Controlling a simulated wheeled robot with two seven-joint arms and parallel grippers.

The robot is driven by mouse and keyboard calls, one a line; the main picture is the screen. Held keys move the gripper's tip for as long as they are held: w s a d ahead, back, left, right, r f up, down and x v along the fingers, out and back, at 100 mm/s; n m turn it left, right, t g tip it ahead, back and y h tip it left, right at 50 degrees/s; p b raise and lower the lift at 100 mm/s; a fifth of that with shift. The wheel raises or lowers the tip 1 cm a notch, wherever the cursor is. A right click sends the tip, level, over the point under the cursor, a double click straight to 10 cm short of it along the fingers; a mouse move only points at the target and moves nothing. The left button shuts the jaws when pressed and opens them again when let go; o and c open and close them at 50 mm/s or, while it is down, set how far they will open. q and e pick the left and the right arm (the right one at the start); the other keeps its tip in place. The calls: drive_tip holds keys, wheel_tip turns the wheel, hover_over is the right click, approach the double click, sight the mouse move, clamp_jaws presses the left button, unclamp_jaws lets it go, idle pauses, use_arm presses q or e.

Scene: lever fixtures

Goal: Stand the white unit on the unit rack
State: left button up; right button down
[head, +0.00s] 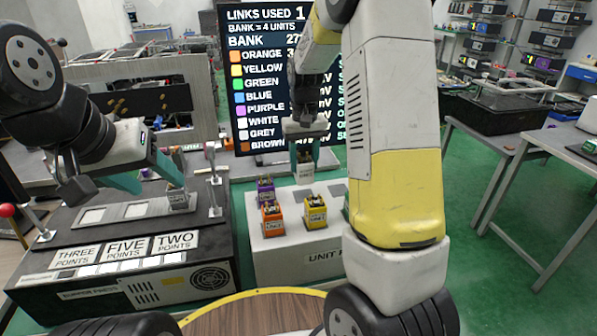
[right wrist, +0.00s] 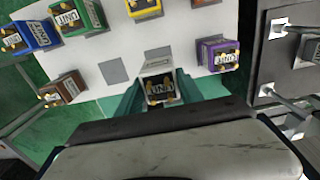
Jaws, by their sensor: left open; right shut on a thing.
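The white unit (head: 304,168) is a small block with a dark, labelled top. My right gripper (head: 305,157) is shut on it at the far edge of the unit rack (head: 280,256). In the right wrist view the white unit (right wrist: 160,88) sits between the teal fingers, beside the rack's pale top (right wrist: 185,30). I cannot tell whether it touches the rack. Bare grey squares (right wrist: 112,72) show on the rack top. My left gripper (head: 158,186) is open over the dark lever fixture (head: 100,245), beside a grey unit (head: 178,198).
Purple (head: 265,188), orange (head: 272,218) and yellow (head: 316,211) units stand on the rack. Blue (right wrist: 15,38), green (right wrist: 78,25) and brown (right wrist: 60,92) units show in the wrist view. A scoreboard (head: 262,70) stands behind. My right arm hides the rack's right part.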

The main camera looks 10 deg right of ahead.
sight(304, 178)
drive_tip(key=shift+f, duration=2.7)
drive_tip(key=shift+f, duration=0.2)
drive_tip(key=c, duration=0.8)
unclamp_jaws()
drive_tip(key=shift+o, duration=0.2)
drive_tip(key=shift+r, duration=0.1)
